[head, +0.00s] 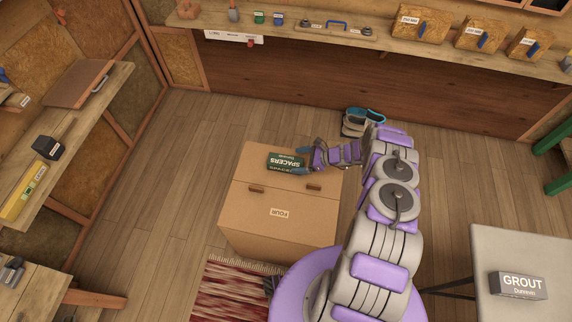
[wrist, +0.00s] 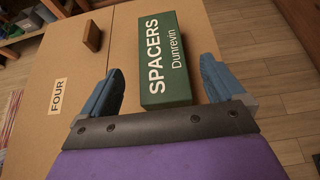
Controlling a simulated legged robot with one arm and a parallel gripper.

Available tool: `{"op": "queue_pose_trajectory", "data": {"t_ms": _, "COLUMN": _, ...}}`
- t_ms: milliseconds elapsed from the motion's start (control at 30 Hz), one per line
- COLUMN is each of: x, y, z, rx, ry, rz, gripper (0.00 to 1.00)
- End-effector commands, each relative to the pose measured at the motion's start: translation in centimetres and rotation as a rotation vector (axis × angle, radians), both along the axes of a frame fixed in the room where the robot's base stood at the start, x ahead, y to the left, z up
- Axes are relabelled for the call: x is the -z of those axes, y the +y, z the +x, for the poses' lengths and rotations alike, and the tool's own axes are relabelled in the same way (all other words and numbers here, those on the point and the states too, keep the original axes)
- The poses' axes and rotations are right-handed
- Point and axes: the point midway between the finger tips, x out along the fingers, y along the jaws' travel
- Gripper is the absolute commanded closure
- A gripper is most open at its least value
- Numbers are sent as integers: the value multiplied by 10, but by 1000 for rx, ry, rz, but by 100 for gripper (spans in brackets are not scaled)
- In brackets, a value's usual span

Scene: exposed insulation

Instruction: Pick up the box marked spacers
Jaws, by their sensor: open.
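The green box marked SPACERS (head: 286,162) lies on top of a brown cabinet (head: 255,207) labelled FOUR. In the wrist view the green spacers box (wrist: 164,62) shows its white lettering, with its near end between and just ahead of the fingertips. My gripper (head: 304,165) reaches in from the right at the box in the head view. In the wrist view my gripper (wrist: 162,82) is open, with one blue finger on each side of the box. A gap shows between the left finger and the box; the right finger is close to it, and contact cannot be told.
A grey table (head: 480,255) at right holds a dark box marked GROUT (head: 518,285). A workbench (head: 75,125) stands at left. A red rug (head: 230,290) lies before the cabinet. Wooden floor is open at left.

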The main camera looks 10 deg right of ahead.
Motion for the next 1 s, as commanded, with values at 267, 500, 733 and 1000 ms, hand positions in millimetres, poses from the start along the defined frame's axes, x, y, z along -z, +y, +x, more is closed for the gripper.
{"op": "queue_pose_trajectory", "data": {"t_ms": 267, "x": 16, "y": 19, "z": 11, "rx": -1, "ry": -2, "rz": -3, "gripper": 4}}
{"op": "queue_pose_trajectory", "data": {"t_ms": 500, "x": 26, "y": 41, "z": 20, "rx": -2, "ry": -1, "rz": 0, "gripper": 4}}
{"op": "queue_pose_trajectory", "data": {"t_ms": 733, "x": 25, "y": 41, "z": 20, "rx": 0, "ry": -1, "rz": 0, "gripper": 8}}
{"op": "queue_pose_trajectory", "data": {"t_ms": 1000, "x": 25, "y": 41, "z": 20, "rx": 0, "ry": 0, "rz": -1, "gripper": 34}}
